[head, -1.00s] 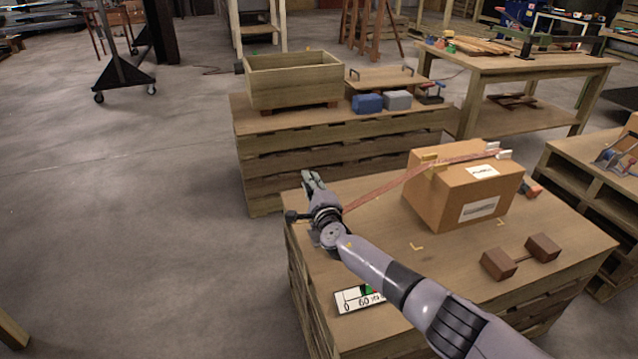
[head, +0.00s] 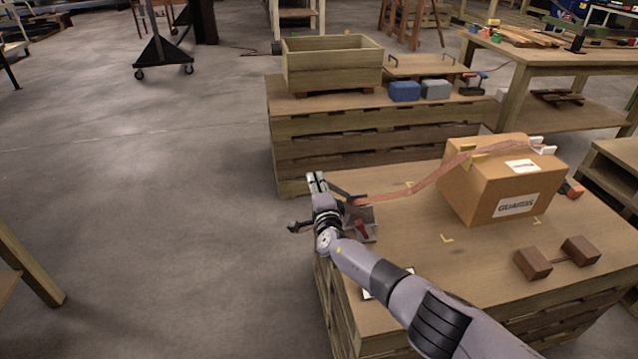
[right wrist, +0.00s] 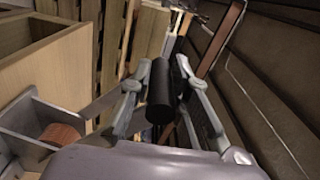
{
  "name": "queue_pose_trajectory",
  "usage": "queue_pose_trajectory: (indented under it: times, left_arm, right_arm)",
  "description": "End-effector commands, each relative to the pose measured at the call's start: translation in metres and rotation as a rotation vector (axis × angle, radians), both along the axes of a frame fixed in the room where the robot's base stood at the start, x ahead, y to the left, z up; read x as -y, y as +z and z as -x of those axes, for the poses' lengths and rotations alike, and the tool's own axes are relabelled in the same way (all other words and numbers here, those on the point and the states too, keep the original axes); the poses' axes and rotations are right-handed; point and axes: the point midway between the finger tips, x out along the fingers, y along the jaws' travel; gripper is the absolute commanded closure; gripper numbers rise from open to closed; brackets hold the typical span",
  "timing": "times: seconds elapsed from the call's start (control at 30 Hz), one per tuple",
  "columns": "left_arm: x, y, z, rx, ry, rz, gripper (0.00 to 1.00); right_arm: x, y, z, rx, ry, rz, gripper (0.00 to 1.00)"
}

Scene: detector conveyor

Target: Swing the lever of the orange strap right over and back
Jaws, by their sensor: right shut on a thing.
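The orange strap (head: 425,188) runs from the cardboard box (head: 505,180) down left to a grey ratchet bracket (head: 361,226) near the table's left edge. My right gripper (head: 317,182) is just left of the bracket, at that edge. In the right wrist view my right gripper (right wrist: 165,90) is shut on a black cylindrical grip (right wrist: 159,95), the lever's handle. A grey lever bar (right wrist: 101,106) leads from it to the bracket (right wrist: 22,118), where a roll of orange strap (right wrist: 62,134) shows. My left gripper is not in view.
Two joined brown blocks (head: 533,263) lie at the front right of the pallet table (head: 475,275). Behind it, another pallet stack (head: 350,150) carries a wooden crate (head: 330,65), a blue block (head: 404,91) and a grey one. Open floor lies to the left.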

Motion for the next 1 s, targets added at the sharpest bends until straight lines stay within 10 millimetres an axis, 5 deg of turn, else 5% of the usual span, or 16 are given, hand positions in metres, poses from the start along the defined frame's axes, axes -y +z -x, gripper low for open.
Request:
queue_pose_trajectory:
  times: [0.33,0.37,0.63,1.0]
  left_arm:
    - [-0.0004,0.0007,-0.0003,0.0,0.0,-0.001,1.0]
    - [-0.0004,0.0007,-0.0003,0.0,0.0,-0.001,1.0]
    - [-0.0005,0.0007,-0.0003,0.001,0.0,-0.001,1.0]
    - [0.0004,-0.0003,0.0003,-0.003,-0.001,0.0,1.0]
  right_arm:
    - [-0.0044,0.002,0.0007,0.001,0.007,-0.005,1.0]
    - [-0.0043,0.002,0.0006,0.001,0.007,-0.005,0.81]
    - [-0.0025,0.0013,0.0003,0.0,0.004,-0.004,0.63]
    - [-0.0006,-0.0005,0.0012,-0.002,0.001,-0.005,0.62]
